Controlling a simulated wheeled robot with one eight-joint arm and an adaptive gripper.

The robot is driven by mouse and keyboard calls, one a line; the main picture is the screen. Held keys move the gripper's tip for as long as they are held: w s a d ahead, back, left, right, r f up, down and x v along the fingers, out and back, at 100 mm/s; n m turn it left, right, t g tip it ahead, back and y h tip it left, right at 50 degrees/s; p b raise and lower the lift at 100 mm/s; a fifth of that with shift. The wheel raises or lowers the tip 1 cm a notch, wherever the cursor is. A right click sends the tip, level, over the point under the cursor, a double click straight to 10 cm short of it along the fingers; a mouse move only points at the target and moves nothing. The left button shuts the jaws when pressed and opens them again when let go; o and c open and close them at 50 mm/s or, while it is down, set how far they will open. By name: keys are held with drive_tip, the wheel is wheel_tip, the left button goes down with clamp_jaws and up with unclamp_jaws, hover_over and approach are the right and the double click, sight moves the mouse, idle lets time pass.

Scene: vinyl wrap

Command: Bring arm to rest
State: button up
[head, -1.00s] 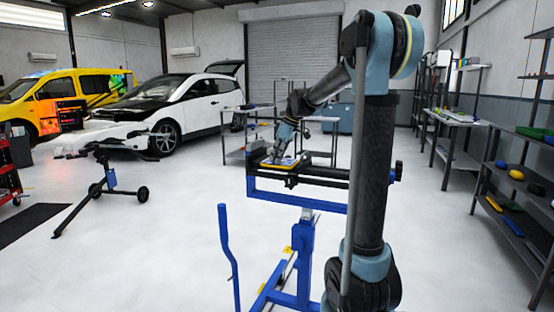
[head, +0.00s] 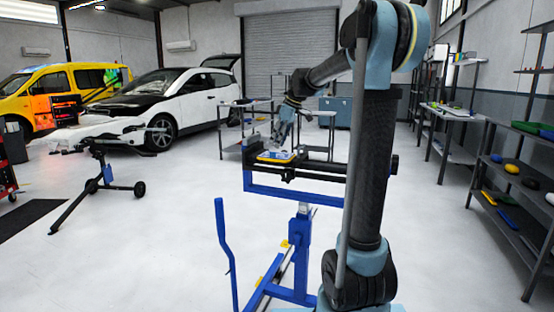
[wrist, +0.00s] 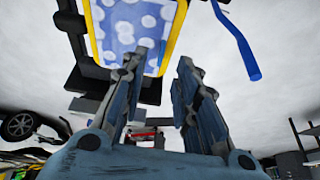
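My gripper (head: 277,143) points down above a panel with a yellow rim (head: 276,157), which lies on the black bars of a blue stand. In the wrist view my gripper (wrist: 165,62) has its two fingers apart, with nothing held between them. The panel in that view (wrist: 125,22) shows a light blue face with white spots and a yellow edge, beyond the left finger. The fingers look clear of the panel. My arm is bent, with its forearm reaching left over the stand.
The blue stand (head: 303,240) has an upright blue handle (head: 225,250) at its front left. Shelves (head: 520,185) line the right side. A black tripod stand (head: 103,185) and a white car (head: 190,98) are at left. The floor between them is open.

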drive_tip(key=w+v, duration=0.1)
drive_tip(key=v, duration=0.5)
drive_tip(key=s+d+f+m+h, duration=0.1)
drive_tip(key=s+d+f+m, duration=0.3)
drive_tip(key=s, duration=0.6)
drive_tip(key=s+d+f+m+h, duration=0.1)
drive_tip(key=s+d+f+m, duration=0.1)
drive_tip(key=s+d+f, duration=0.65)
drive_tip(key=s+d+f+m+h, duration=0.2)
drive_tip(key=s+f+m, duration=0.5)
drive_tip(key=s+f, duration=1)
drive_tip(key=s, duration=0.3)
drive_tip(key=shift+d+f+t, duration=0.25)
drive_tip(key=shift+d+t, duration=0.05)
drive_tip(key=shift+w+f, duration=0.2)
drive_tip(key=shift+w, duration=0.3)
